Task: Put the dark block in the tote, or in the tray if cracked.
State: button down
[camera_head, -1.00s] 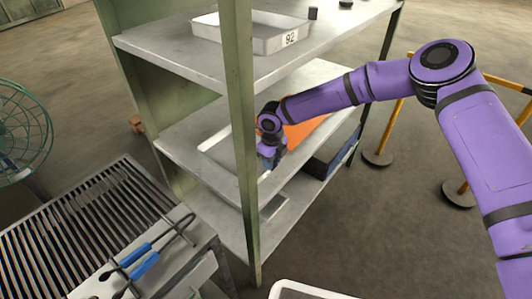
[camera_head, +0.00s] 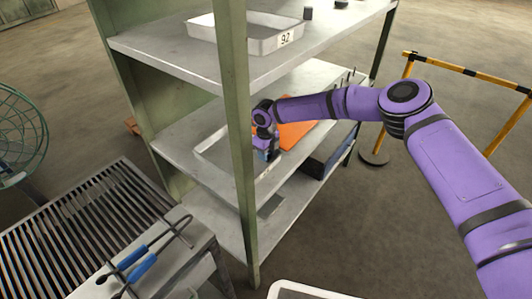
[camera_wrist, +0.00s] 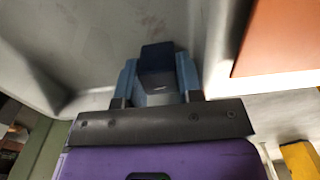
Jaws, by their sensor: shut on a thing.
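My gripper (camera_head: 268,154) reaches in between the shelves at the middle level, over the right part of a pale shallow tray (camera_head: 206,142). In the wrist view my gripper (camera_wrist: 158,84) has its blue fingers shut on the dark block (camera_wrist: 157,58), a small dark navy piece. Its visible face looks plain; I cannot tell whether it is cracked. The grey tray (camera_wrist: 90,40) fills the view behind it, and I cannot tell whether the block touches it. In the head view the block is too small to make out, and a post hides part of the tray.
An orange panel (camera_head: 297,133) lies right of my gripper. A dark bin (camera_head: 328,160) sits lower right. A metal tray marked 92 (camera_head: 245,36) is on the top shelf. The green post (camera_head: 236,150) stands in front. Blue-handled tongs (camera_head: 140,268) lie on the grate bench.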

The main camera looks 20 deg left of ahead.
jog(key=c, duration=1.1)
grip_release()
jog(key=shift+o, duration=0.2)
jog(key=shift+r, duration=3.85)
